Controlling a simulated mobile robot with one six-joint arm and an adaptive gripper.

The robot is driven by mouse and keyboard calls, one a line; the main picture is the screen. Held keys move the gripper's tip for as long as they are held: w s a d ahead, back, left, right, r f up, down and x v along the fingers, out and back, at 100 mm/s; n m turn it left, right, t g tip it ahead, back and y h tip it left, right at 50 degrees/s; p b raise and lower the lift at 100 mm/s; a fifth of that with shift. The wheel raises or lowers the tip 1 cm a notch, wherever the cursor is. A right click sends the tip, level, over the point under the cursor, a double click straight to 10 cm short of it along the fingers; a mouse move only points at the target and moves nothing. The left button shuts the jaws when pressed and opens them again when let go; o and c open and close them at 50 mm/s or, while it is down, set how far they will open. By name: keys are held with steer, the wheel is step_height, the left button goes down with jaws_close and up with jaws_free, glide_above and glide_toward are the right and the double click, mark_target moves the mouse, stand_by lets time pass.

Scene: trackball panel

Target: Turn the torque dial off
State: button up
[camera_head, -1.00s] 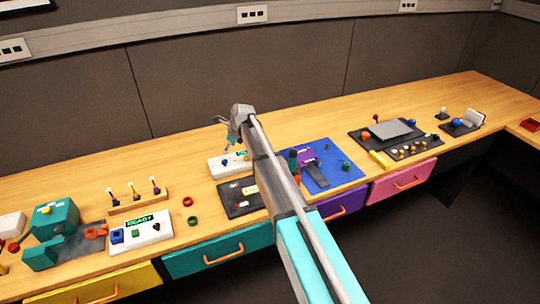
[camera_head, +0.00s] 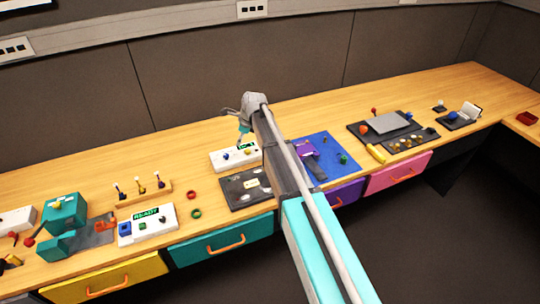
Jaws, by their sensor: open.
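A white control panel (camera_head: 221,163) with a small green display (camera_head: 244,146), a blue knob (camera_head: 226,156) and a yellowish knob (camera_head: 248,152) lies on the bench, left of my arm. My gripper (camera_head: 240,146) is open and points down over this panel, close to its back edge. It looks empty. I cannot tell whether it touches a knob. The labels are too small to read, so I cannot tell which knob is the torque dial or how it is set. My arm covers the panel's right end.
A second white panel (camera_head: 127,239) with a READY display stands to the left. A dark plate (camera_head: 232,201) lies in front of the gripper's panel. A blue board (camera_head: 328,172) lies right of my arm. The bench behind the panel is clear.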

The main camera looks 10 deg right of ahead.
steer(key=s+d+r+n+h+p, duration=0.1)
steer(key=s+d+n, duration=0.3)
steer(key=s, duration=0.3)
steer(key=s+d+r+n+g+p, duration=0.1)
steer(key=s+d+n+p, duration=0.1)
steer(key=s+d+n, duration=0.3)
steer(key=shift+s+d+r+n+h, duration=0.2)
steer(key=shift+s+r+n+h, duration=0.2)
steer(key=shift+s+n, duration=0.9)
steer(key=shift+s+f+m, duration=0.1)
steer(key=shift+s+m, duration=0.2)
steer(key=shift+s, duration=0.1)
steer(key=s+d+n, duration=0.3)
steer(key=s+n, duration=0.2)
steer(key=s, duration=0.3)
steer(key=s+d+n+g+h, duration=0.1)
steer(key=s+d+n, duration=0.3)
steer(key=s, duration=0.4)
steer(key=shift+d+n+h, duration=0.15)
steer(key=shift+n+h, duration=0.15)
steer(key=shift+n, duration=0.6)
steer(key=shift+f, duration=0.1)
